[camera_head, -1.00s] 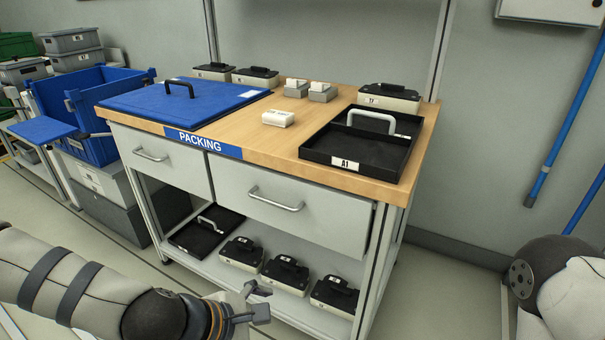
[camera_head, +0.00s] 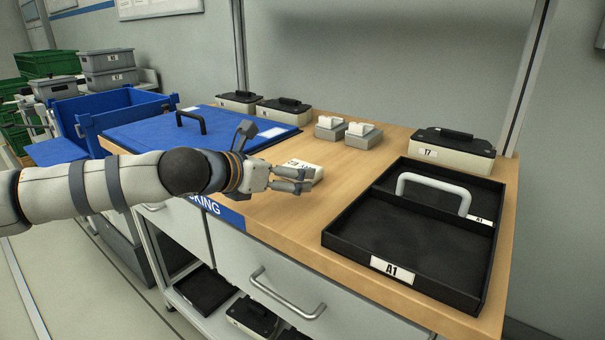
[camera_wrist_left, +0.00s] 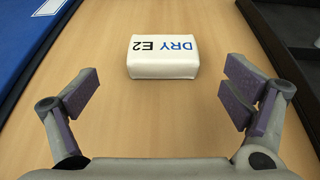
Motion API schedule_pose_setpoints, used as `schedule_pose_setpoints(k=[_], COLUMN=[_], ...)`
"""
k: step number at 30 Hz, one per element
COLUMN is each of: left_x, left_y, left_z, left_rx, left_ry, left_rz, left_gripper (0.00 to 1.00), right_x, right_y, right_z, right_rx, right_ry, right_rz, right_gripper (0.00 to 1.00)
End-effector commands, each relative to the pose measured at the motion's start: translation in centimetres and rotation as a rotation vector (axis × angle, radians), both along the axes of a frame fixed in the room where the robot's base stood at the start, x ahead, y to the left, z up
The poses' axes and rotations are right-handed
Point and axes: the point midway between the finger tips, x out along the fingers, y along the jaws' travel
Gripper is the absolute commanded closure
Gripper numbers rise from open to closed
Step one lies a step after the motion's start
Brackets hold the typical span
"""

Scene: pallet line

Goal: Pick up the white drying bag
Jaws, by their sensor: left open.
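The white drying bag (camera_head: 303,171) lies on the wooden packing bench, partly hidden behind my left gripper in the head view. In the left wrist view the bag (camera_wrist_left: 162,56) shows whole, with the print "DRY E2", just beyond the fingertips and between their lines. My left gripper (camera_head: 302,181) is open and empty, low over the bench at the near side of the bag. Its two fingers (camera_wrist_left: 160,98) stand wide apart, with bare wood between them. My right gripper is not in view.
A blue lid (camera_head: 215,130) with a black handle lies left of the bag. A black tray (camera_head: 340,238) marked A1 stands to the right. Two small grey boxes (camera_head: 361,138) with white tops and a case (camera_head: 453,152) marked 17 stand behind. Bare wood surrounds the bag.

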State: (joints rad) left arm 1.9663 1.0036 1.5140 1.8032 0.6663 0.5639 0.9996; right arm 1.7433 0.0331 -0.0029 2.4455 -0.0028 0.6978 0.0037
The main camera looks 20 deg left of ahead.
Motion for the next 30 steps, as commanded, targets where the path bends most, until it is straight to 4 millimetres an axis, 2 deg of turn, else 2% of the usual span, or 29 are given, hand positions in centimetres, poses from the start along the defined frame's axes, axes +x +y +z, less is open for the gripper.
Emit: schedule_pose_setpoints(k=[3,6,13,14,20,28,30], left_x=[2.1,3.2,3.5,3.5,3.4,3.4,3.5], left_y=[-1.2,-1.5,-1.5,-1.5,-1.5,-1.5,-1.5], left_z=[-0.5,-1.0,-1.1,-1.1,-1.1,-1.0,-0.4], left_rx=[-0.001,0.0,0.001,0.001,0.002,0.002,0.003], left_ry=[0.002,0.001,0.0,0.0,0.0,0.0,-0.003], left_rz=[-0.001,-0.002,-0.002,-0.002,-0.002,-0.002,-0.002], left_gripper=[0.06,0.06,0.06,0.1,0.56,0.57,0.57], right_x=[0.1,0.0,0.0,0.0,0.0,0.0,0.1], right_y=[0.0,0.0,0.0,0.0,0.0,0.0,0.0], right_z=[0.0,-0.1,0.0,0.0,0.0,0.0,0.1], right_rx=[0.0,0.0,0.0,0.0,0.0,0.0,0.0], right_ry=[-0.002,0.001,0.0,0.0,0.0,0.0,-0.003], right_rz=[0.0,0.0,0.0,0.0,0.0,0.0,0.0], right_gripper=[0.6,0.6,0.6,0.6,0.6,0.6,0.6])
